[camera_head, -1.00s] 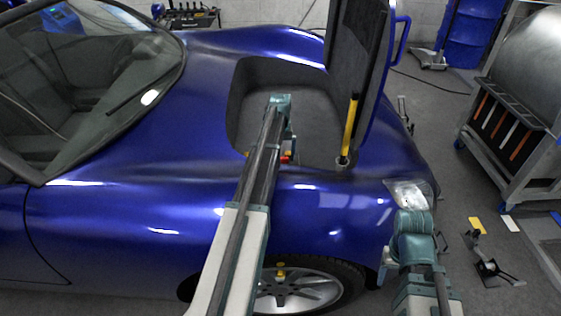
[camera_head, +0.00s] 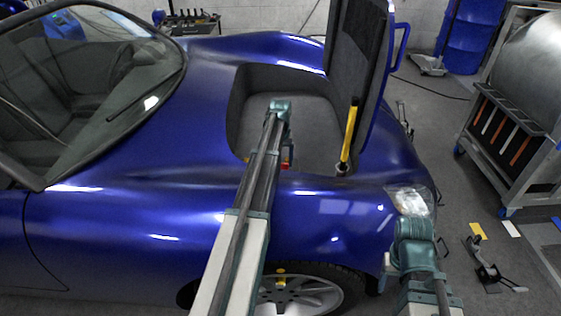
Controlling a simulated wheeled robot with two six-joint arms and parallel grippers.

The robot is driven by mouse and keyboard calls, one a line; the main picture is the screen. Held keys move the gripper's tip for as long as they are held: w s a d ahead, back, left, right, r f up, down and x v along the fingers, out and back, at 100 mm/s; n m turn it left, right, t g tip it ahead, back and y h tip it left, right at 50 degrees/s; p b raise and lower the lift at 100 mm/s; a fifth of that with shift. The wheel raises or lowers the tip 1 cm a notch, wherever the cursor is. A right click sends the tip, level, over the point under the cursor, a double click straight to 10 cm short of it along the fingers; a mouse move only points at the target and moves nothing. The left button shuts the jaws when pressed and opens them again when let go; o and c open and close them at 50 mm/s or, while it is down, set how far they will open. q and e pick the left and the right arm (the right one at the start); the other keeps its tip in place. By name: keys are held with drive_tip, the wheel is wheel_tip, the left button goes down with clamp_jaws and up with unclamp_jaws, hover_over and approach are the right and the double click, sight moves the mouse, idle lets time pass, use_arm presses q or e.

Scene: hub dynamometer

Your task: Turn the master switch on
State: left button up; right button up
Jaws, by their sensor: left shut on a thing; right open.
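A small red part (camera_head: 286,166), which looks like the master switch, shows at the near edge of the open front compartment of the blue car. My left arm reaches over the fender into this compartment. My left gripper (camera_head: 283,160) points down there and is shut on the red part. Its fingertips and most of the switch are hidden behind my own arm, so the switch's position cannot be told. My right gripper (camera_head: 386,264) is open and empty, low beside the car's front corner, below the headlight (camera_head: 409,201).
The raised lid (camera_head: 360,80) stands at the right of the compartment (camera_head: 315,115), with a yellow-handled strut or tool (camera_head: 348,135) beside it. A metal rack (camera_head: 510,130) with hanging tools stands at the right. A black pedal-like device (camera_head: 488,270) lies on the floor.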

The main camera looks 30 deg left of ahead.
use_arm(q)
drive_tip(key=m, duration=0.4)
drive_tip(key=shift+m, duration=0.3)
drive_tip(key=m, duration=0.9)
drive_tip(key=shift+m, duration=2.1)
drive_tip(key=o, duration=1.2)
drive_tip(key=shift+r, duration=0.1)
wheel_tip(320, 180, up, 14)
drive_tip(key=p, duration=1.3)
drive_tip(key=shift+f+p, duration=0.2)
drive_tip(key=shift+p, duration=0.2)
